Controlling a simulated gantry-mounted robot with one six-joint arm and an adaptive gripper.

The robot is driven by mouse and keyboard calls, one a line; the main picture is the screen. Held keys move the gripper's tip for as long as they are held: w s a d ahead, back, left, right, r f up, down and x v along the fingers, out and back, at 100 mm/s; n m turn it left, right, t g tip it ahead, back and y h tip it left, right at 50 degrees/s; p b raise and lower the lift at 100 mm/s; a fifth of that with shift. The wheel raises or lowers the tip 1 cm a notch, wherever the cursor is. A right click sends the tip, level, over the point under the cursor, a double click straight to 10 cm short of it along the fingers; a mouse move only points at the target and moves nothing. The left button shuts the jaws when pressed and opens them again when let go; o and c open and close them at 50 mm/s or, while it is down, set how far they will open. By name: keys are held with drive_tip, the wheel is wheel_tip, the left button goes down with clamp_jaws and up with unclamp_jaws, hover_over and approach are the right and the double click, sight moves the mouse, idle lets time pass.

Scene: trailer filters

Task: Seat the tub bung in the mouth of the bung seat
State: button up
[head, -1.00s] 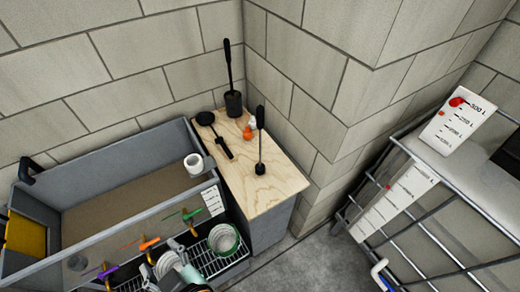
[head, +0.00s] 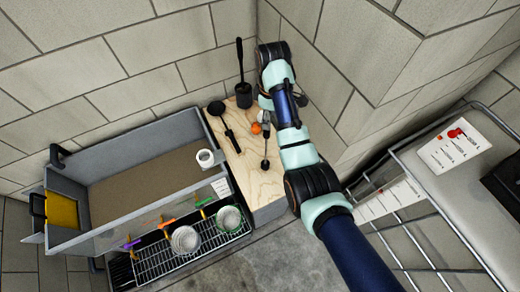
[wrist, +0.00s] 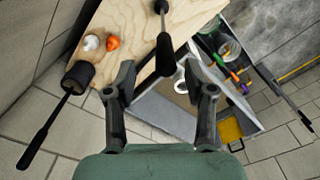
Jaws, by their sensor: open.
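A black piece with an upright handle and small round foot, which I take to be the tub bung (head: 265,164), stands on the wooden top. In the wrist view its thick handle end (wrist: 167,58) points toward me, between the open jaws in the picture. My gripper (wrist: 160,72) is open and empty; contact with the handle cannot be told. In the head view my gripper (head: 265,118) is small, above the wooden top. A white ring, probably the bung seat (head: 205,157), sits at the grey tub's corner; it also shows between the fingers in the wrist view (wrist: 181,87).
The wooden top (head: 240,172) also holds a black pot with a tall handle (head: 243,94), a black ladle-like tool (head: 218,110) and an orange ball (head: 256,128). The grey tub (head: 110,150) lies left, with a wire rack (head: 150,262) before it. Block walls close the corner behind.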

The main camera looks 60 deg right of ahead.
sight(268, 132)
wheel_tip(268, 132, down, 3)
drive_tip(key=shift+a+r, duration=0.15)
drive_tip(key=shift+a+f+p, duration=0.2)
drive_tip(key=shift+f+p, duration=0.25)
drive_tip(key=shift+f, duration=2.2)
clamp_jaws()
drive_tip(key=shift+r, duration=0.1)
